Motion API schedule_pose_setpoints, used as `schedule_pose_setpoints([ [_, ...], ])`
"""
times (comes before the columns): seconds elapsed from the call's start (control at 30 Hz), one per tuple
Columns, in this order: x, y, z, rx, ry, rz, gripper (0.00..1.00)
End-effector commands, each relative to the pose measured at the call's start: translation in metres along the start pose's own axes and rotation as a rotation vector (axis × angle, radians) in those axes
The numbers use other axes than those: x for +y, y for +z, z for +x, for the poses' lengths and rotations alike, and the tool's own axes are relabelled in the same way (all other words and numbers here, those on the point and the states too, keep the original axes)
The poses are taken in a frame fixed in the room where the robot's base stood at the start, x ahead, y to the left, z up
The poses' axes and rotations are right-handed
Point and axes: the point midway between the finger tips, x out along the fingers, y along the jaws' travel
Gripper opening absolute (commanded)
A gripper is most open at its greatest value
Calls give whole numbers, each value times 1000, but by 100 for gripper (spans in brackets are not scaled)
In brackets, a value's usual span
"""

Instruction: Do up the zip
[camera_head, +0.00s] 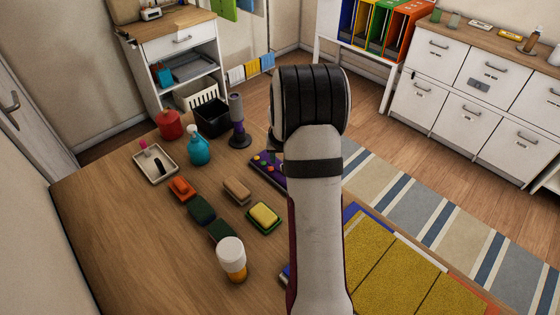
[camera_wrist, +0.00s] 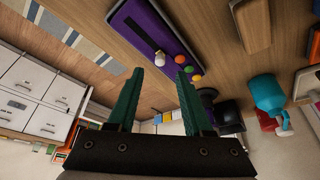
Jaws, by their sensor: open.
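No zip can be made out for certain. A purple board (camera_head: 264,160) lies on the table, partly hidden behind my arm in the head view. The gripper's fingers are hidden in the head view. Flat yellow panels (camera_head: 390,268) with dark seams lie right of my arm, with blue and white edges; I cannot tell whether they carry a zip.
Left of the board are a tan block (camera_head: 237,190), a yellow sponge (camera_head: 264,215), an orange item (camera_head: 182,188) and a white-capped bottle (camera_head: 231,250). Behind stand a teal bottle (camera_head: 198,151), a black bin (camera_head: 211,122) and a purple cylinder (camera_head: 237,112). The table's left front is clear.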

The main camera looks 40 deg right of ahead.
Motion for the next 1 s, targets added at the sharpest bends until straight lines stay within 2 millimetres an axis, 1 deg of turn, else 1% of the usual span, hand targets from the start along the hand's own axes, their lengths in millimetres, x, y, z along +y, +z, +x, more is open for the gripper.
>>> schedule_pose_setpoints([
  [0.03, 0, 0, 13, -2, 0, -1, 51],
  [0.1, 0, 1, 28, -2, 0, 0, 51],
  [0.23, 0, 0, 45, -1, 0, 1, 51],
  [0.37, 0, 0, 52, 0, -1, 0, 51],
  [0.57, 0, 0, 52, 0, -1, 0, 51],
  [0.6, 0, 0, 52, 0, -1, 0, 47],
  [0.67, 0, 0, 52, 0, -1, 0, 36],
  [0.7, 0, 0, 52, 0, -1, 0, 29],
  [0.87, 0, 0, 51, 0, -1, 0, 0],
  [1.0, 0, 0, 51, 0, -1, 0, 0],
])
